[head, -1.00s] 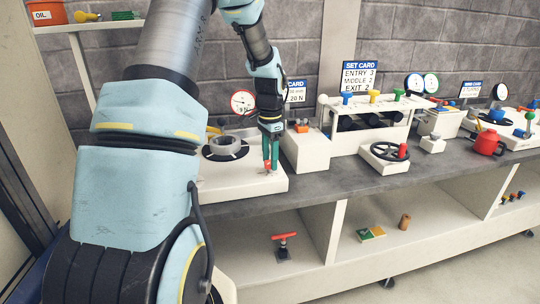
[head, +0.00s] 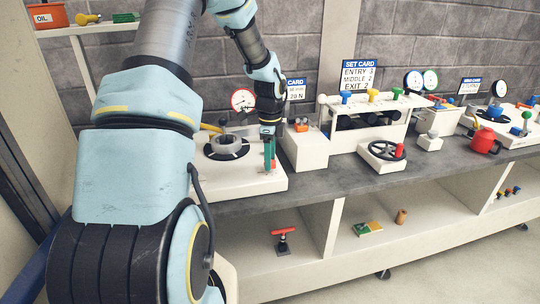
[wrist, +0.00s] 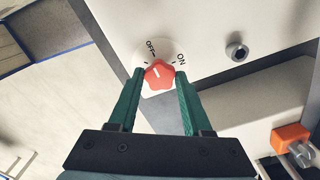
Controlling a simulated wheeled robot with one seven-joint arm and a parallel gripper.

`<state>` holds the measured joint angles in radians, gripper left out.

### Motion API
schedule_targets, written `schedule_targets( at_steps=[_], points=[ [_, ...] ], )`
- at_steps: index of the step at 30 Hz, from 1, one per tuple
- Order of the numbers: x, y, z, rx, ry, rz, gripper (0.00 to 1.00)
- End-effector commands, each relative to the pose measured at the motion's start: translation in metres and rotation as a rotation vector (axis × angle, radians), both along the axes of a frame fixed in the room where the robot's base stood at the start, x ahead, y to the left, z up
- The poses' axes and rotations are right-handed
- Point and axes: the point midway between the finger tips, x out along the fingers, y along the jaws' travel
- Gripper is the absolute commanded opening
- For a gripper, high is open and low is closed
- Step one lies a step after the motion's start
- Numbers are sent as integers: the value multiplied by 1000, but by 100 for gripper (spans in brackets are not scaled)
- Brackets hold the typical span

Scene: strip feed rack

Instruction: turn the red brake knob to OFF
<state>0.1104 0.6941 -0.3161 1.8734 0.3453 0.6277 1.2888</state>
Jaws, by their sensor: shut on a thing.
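The red brake knob (wrist: 158,75) is a small lobed knob on a white dial plate marked OFF and ON. My gripper (wrist: 157,84) has its green fingers on either side of the knob and is shut on it. A pale pointer line on the knob faces roughly up in the wrist view, toward the OFF side; its exact place against the marks is hard to tell. In the head view my gripper (head: 270,166) reaches down to the front right of the white base unit (head: 225,182), and the knob is mostly hidden by the fingers.
A grey spool hub (head: 227,147) stands on the same base, left of my gripper. A white block with an orange part (head: 301,127) stands close on the right. Further right is a black handwheel (head: 385,150). A bolt (wrist: 237,50) sits near the dial.

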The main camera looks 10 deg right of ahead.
Motion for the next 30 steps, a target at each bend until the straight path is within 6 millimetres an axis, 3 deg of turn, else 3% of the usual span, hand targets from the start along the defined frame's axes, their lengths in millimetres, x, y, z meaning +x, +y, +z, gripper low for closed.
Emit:
schedule_targets(
  at_steps=[18,19,26,30],
  points=[
    [0,-1,0,-1,-2,-43,0],
    [0,-1,0,-1,-2,-43,52],
    [0,0,0,0,-1,-42,77],
    [0,0,0,0,-1,-42,79]
  ],
)
